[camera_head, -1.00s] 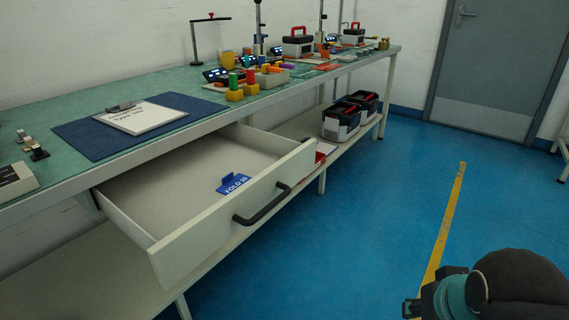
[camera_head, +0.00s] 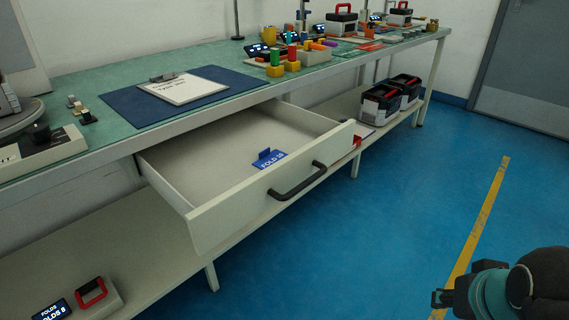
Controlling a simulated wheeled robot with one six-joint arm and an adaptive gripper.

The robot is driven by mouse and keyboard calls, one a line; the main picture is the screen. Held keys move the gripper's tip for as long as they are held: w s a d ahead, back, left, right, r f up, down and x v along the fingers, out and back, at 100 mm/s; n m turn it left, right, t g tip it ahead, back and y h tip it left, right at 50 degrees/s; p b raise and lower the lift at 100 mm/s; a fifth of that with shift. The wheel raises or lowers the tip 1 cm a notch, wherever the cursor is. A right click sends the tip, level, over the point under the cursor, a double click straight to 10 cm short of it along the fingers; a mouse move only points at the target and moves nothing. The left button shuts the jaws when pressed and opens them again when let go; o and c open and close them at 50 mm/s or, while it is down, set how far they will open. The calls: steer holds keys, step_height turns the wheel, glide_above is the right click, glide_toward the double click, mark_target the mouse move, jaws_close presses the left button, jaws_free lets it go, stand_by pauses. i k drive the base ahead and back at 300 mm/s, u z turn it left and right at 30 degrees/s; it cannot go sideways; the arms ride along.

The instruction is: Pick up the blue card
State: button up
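The blue card (camera_head: 268,159) with white lettering lies inside the open drawer (camera_head: 230,214), near its front wall. A small raised tab stands on its back edge. The drawer is pulled out from under the workbench and has a dark handle (camera_head: 297,181) on its front. Part of my arm shows at the lower right, well apart from the drawer and over the blue floor. My gripper's fingers cannot be made out, so its opening is not shown.
The green-topped bench (camera_head: 130,75) holds a blue mat (camera_head: 140,112) with a clipboard (camera_head: 184,88), coloured parts and tools. Black-and-white toolboxes (camera_head: 381,104) stand on the lower shelf (camera_head: 150,274). The blue floor (camera_head: 400,200) in front of the drawer is clear.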

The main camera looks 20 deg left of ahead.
mark_target(266, 158)
steer(key=z, duration=0.25)
steer(key=k, duration=0.65)
steer(key=z, duration=0.55)
steer(key=k, duration=0.5)
steer(key=u, duration=0.8)
steer(key=i, duration=0.7)
steer(key=u, duration=0.5)
